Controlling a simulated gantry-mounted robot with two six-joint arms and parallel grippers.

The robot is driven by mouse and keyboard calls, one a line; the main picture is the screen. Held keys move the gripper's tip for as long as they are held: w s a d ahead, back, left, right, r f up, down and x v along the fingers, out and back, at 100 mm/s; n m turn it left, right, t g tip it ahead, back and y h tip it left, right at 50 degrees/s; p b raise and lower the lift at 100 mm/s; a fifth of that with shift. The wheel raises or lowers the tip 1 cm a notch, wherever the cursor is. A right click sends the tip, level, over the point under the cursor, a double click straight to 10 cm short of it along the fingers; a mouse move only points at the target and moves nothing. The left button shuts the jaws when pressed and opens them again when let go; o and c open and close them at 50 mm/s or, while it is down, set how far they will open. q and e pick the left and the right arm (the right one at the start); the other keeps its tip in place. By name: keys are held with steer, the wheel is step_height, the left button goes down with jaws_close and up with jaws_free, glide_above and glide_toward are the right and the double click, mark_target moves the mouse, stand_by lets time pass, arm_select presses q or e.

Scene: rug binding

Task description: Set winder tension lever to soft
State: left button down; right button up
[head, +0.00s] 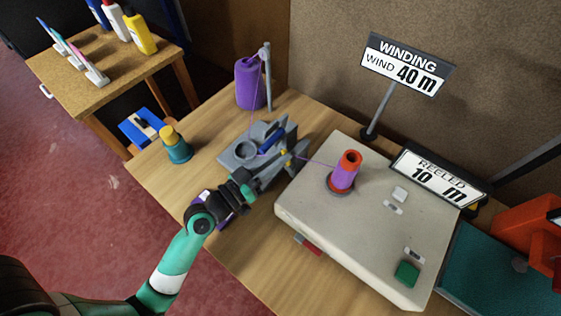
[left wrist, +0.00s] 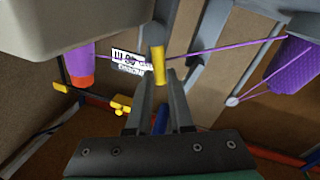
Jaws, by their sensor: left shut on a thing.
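The grey tension unit (head: 236,157) stands on the wooden table, with a ring and a blue part (head: 272,140) on it. My left gripper (head: 287,164) reaches over its right side. In the left wrist view its fingers (left wrist: 162,103) are closed around a yellow lever (left wrist: 157,62), whose tip sticks out beyond them. The lever's base is hidden. Purple yarn (left wrist: 225,49) crosses close by the lever. The beige winder (head: 365,232) stands to the right, with an orange-and-purple spool (head: 345,171) on top. My right gripper is not in view.
A purple yarn cone (head: 249,84) stands by a metal post behind the unit. A yellow-topped teal pot (head: 175,146) stands to the left. Signs reading "WIND 40 m" (head: 406,66) and "REELED 10 m" (head: 438,178) stand behind the winder. Bare table lies in front of the unit.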

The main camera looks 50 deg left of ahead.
arm_select(q)
steer(key=shift+s+a+f+n+t+b, duration=0.1)
steer(key=shift+a+f+n+b, duration=0.15)
steer(key=shift+n, duration=0.35)
steer(key=shift+a+f+n+t+b, duration=0.15)
steer(key=shift+n+b, duration=0.2)
steer(key=shift+n, duration=0.25)
steer(key=shift+s+a+f+n+t+b, duration=0.1)
steer(key=shift+a+n+b, duration=0.15)
steer(key=shift+n, duration=0.35)
steer(key=c, duration=0.8)
jaws_free()
steer(key=shift+r, duration=0.1)
